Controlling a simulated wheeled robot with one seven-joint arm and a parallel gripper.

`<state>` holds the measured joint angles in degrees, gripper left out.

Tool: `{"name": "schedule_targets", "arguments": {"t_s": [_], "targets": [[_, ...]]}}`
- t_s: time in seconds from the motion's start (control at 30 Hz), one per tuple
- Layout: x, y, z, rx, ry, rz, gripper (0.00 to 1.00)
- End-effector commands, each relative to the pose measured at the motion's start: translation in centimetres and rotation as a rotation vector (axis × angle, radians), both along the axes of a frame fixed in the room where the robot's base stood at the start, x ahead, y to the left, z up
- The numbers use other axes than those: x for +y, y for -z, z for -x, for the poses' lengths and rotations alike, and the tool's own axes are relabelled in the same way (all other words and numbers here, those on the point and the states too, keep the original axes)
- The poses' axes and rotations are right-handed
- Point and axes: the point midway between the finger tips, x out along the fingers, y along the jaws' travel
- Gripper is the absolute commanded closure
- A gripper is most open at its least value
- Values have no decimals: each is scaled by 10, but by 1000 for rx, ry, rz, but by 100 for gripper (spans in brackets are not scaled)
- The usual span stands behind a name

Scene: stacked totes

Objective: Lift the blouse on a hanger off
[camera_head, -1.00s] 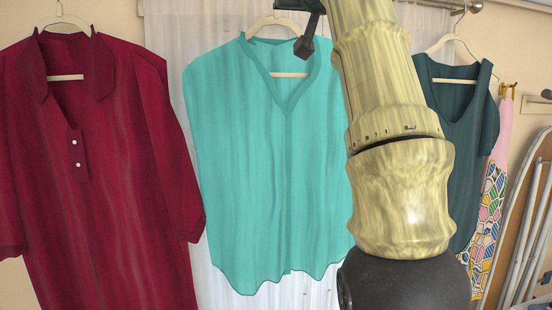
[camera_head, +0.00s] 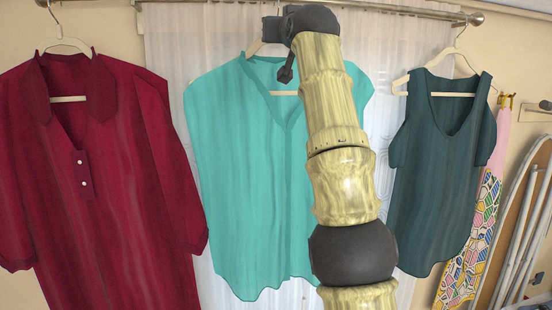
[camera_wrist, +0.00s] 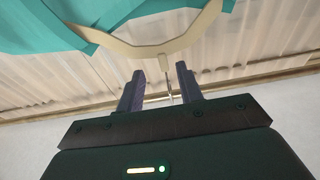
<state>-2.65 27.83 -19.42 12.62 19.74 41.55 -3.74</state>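A turquoise sleeveless blouse (camera_head: 235,165) hangs on a cream hanger (camera_head: 258,47) in the middle of the head view, partly behind my arm. In the wrist view the blouse (camera_wrist: 30,25) and the hanger's curved bar (camera_wrist: 130,45) fill the top. My gripper (camera_wrist: 160,75) is open there, with its two dark fingers on either side of the hanger's thin metal hook stem (camera_wrist: 169,90). The stem lies nearer the right finger; a gap shows to the left finger. In the head view the fingertips are hidden by my wrist.
A metal rail (camera_head: 385,10) runs along the top before a sheer white curtain (camera_head: 195,35). A dark red shirt (camera_head: 100,200) hangs left and a dark green top (camera_head: 440,160) right. A patterned cloth (camera_head: 475,235) and ironing board (camera_head: 515,205) stand far right.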

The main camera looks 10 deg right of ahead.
Motion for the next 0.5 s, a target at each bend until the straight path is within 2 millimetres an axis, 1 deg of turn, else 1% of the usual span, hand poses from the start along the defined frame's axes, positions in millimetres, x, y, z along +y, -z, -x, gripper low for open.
{"name": "schedule_targets", "arguments": {"t_s": [0.17, 0.27, 0.37, 0.5], "targets": [[0, 1, 0, 0, 0, 0, 64], [0, 0, -4, 1, 0, 0, 64], [3, -1, -14, 2, -2, 0, 64], [7, -1, -34, 4, -1, 2, 64]]}}
